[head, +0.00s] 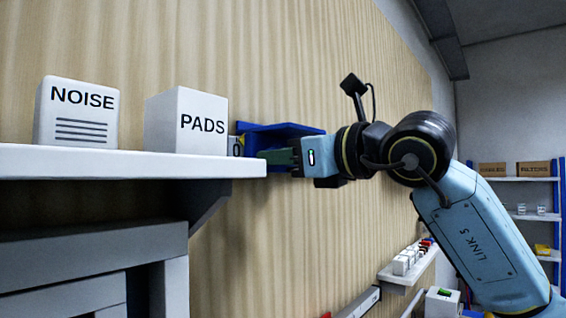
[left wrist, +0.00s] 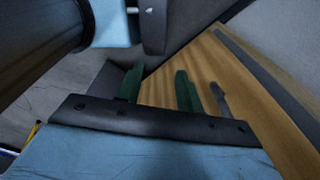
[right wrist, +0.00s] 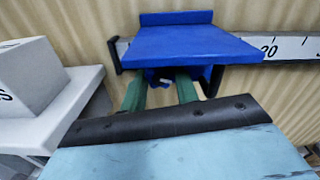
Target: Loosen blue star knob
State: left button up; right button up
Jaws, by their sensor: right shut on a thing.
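The blue star knob (right wrist: 159,74) shows in the right wrist view as a small dark blue shape under a blue bracket (right wrist: 190,44), mostly hidden by the bracket and my fingers. The bracket also shows in the head view (head: 285,130). My right gripper (head: 268,157) reaches in from the right, just below the bracket. Its green fingers stand on either side of the knob and are shut on it. My left gripper (left wrist: 158,86) shows only in the left wrist view. Its green fingers are apart, with nothing between them.
The bracket sits on a numbered rail (right wrist: 290,47) along the corrugated wall. At left, a white shelf (head: 130,164) holds a NOISE box (head: 77,112) and a PADS box (head: 186,122), close to my right fingers. A lower shelf (head: 408,268) with small items lies below.

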jog(key=shift+n+b, duration=1.1)
jog(key=shift+n, duration=1.5)
jog(key=o, duration=1)
jog(key=shift+c, duration=0.2)
jog(key=b+v, duration=0.3)
jog(key=v, duration=1)
jog(key=shift+s+d+b, duration=0.15)
jog(key=shift+b, duration=0.2)
